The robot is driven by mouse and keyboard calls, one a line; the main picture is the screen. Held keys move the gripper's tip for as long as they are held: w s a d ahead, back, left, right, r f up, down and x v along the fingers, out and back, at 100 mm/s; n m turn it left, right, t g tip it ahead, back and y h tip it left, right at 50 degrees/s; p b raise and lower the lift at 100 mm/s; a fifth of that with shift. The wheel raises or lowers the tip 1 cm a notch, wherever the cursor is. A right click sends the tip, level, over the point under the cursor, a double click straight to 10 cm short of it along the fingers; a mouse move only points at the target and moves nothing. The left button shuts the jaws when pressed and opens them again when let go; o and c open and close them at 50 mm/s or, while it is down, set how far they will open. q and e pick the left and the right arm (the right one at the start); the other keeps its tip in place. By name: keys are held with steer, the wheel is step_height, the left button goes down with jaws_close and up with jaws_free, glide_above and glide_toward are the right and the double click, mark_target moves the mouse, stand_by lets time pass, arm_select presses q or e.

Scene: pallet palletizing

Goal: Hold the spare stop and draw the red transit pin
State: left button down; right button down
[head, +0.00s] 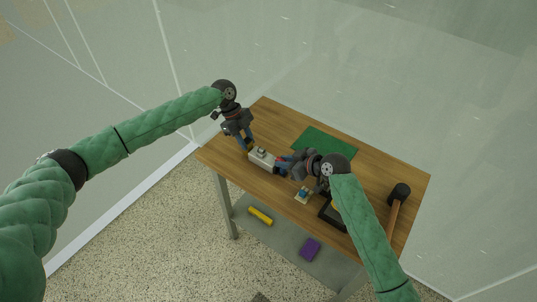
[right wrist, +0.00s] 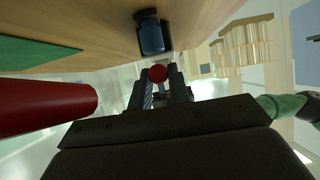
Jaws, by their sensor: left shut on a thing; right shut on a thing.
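A pale grey block (head: 262,158) with a small dark knob on top lies on the wooden table; I take it to be the spare stop. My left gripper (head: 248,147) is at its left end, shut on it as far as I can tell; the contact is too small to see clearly. My right gripper (head: 280,164) is at its right end, low over the table. In the right wrist view, the round head of the red transit pin (right wrist: 158,73) sits between the fingers, which are shut on it. The pin's shaft is hidden.
A green mat (head: 322,141) lies behind. A small pad with a blue piece (head: 302,195), a black tray (head: 328,216) and a hammer (head: 398,195) are to the right. The lower shelf holds a yellow bar (head: 260,216) and a purple block (head: 310,249). A red cylinder (right wrist: 45,105) is close at left.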

arm_select(q)
steer(key=c, duration=1.1)
jaws_free()
steer(key=shift+o, duration=0.2)
steer(key=v, duration=1.2)
steer(key=shift+f, duration=0.1)
